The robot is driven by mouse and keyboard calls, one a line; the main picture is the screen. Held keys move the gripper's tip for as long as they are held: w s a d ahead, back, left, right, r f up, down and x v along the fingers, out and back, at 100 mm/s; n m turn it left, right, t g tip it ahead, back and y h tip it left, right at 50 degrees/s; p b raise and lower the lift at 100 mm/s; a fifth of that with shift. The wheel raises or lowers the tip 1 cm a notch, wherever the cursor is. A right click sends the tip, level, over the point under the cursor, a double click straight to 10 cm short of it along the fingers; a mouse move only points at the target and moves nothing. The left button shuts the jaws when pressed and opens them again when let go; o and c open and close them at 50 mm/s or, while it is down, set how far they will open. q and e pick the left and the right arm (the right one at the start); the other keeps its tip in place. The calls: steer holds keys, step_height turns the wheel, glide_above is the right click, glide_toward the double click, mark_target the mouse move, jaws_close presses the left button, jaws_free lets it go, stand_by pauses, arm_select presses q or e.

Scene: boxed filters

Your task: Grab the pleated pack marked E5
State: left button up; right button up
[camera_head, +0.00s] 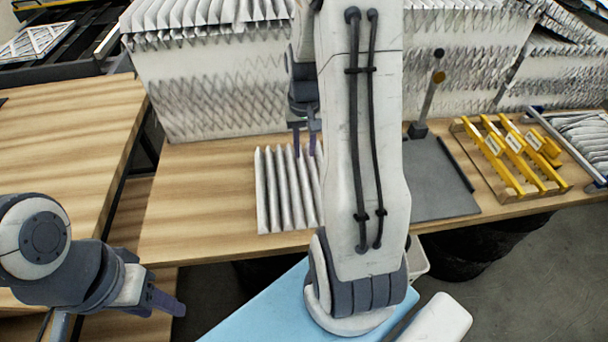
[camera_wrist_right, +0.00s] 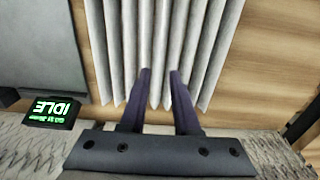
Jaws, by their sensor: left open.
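A grey-white pleated pack (camera_head: 287,190) lies on the wooden table, partly hidden behind my right arm. I see no E5 mark on it. In the right wrist view the pack (camera_wrist_right: 112,50) fills the upper middle, its pleats running toward me. My right gripper (camera_head: 305,145) is at the pack's far edge. In the wrist view its two dark fingers (camera_wrist_right: 160,75) are apart, with pleats showing between them; whether they touch the pleats I cannot tell. My left gripper (camera_head: 165,298) is at the lower left, away from the pack, open and empty.
White boxes of pleated filters (camera_head: 215,85) stand behind the pack. A grey plate (camera_head: 435,180) with a post lies to the right, then a yellow rack (camera_head: 510,155). A small display (camera_wrist_right: 52,110) reads IDLE in the wrist view. The table left of the pack is clear.

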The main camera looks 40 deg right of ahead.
glide_above(305, 177)
step_height(305, 177, down, 5)
steer(key=shift+w+d+r, duration=0.1)
steer(key=shift+w+r, duration=0.05)
steer(key=shift+r, duration=0.05)
steer(key=f+p, duration=0.1)
steer(key=f, duration=0.1)
steer(key=f+p, duration=0.1)
steer(key=f, duration=0.1)
steer(key=shift+s+f, duration=0.2)
steer(key=shift+f, duration=0.45)
steer(key=shift+c, duration=0.3)
jaws_close()
